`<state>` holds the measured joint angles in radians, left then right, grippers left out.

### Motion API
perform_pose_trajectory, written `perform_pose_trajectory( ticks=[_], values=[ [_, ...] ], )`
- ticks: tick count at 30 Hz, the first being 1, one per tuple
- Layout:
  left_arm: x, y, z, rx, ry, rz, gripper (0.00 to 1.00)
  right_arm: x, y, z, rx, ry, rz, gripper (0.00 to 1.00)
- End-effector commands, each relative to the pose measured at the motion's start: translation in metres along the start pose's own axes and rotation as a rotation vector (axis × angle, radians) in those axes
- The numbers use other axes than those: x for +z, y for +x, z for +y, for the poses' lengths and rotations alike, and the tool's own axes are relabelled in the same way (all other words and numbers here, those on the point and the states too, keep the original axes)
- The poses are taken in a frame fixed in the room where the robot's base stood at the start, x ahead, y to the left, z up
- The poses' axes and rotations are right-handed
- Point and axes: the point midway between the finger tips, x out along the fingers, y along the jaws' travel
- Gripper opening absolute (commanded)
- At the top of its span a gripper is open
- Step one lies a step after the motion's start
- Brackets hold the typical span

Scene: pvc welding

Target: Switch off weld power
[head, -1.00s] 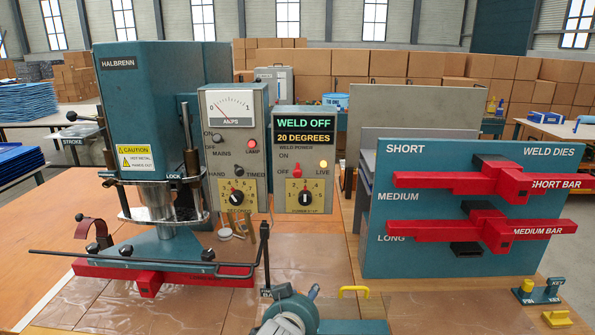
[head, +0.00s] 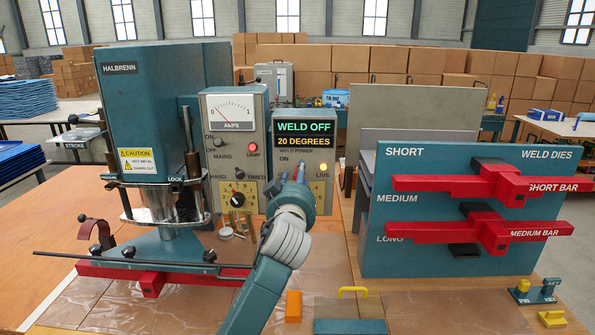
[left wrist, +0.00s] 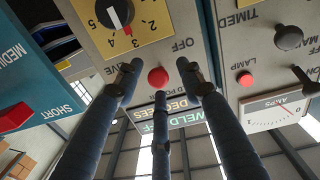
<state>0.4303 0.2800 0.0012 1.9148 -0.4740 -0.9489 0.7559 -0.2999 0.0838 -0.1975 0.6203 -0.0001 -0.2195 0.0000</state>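The weld power box (head: 318,196) stands right of the press, with a display (head: 304,134) reading "WELD OFF" and "20 DEGREES". Its yellow LIVE lamp (head: 323,168) looks lit. In the left wrist view, which is upside down, the round red switch knob (left wrist: 158,77) sits beside the OFF label (left wrist: 183,44). My gripper's three fingers (left wrist: 159,82) are spread around the knob; I cannot tell whether they touch it. My right gripper is not in view.
The amps and mains box (head: 233,150) stands close left, with a numbered dial (head: 238,201) below. The teal press (head: 150,100) is further left. The weld dies rack (head: 410,245) with red bars stands to the right. Plastic film covers the table front.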

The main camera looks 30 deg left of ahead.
Motion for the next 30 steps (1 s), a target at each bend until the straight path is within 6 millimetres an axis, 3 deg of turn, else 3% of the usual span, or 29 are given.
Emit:
perform_pose_trajectory(
  ticks=[5, 14, 20, 26, 30],
  values=[
    [0.000, 0.016, 0.000, 0.000, 0.001, -0.001, 0.38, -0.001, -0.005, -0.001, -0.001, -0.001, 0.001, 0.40],
    [0.001, 0.018, 0.000, 0.001, 0.000, -0.001, 0.38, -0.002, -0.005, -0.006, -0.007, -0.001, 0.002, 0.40],
    [0.001, 0.018, 0.000, 0.000, 0.000, -0.001, 0.02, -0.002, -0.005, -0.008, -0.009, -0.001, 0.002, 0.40],
    [0.003, 0.018, -0.001, 0.001, 0.000, 0.004, 0.00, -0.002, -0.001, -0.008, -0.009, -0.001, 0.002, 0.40],
    [0.011, 0.019, -0.002, 0.009, 0.000, 0.044, 0.00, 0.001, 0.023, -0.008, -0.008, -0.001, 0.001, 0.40]
  ],
)
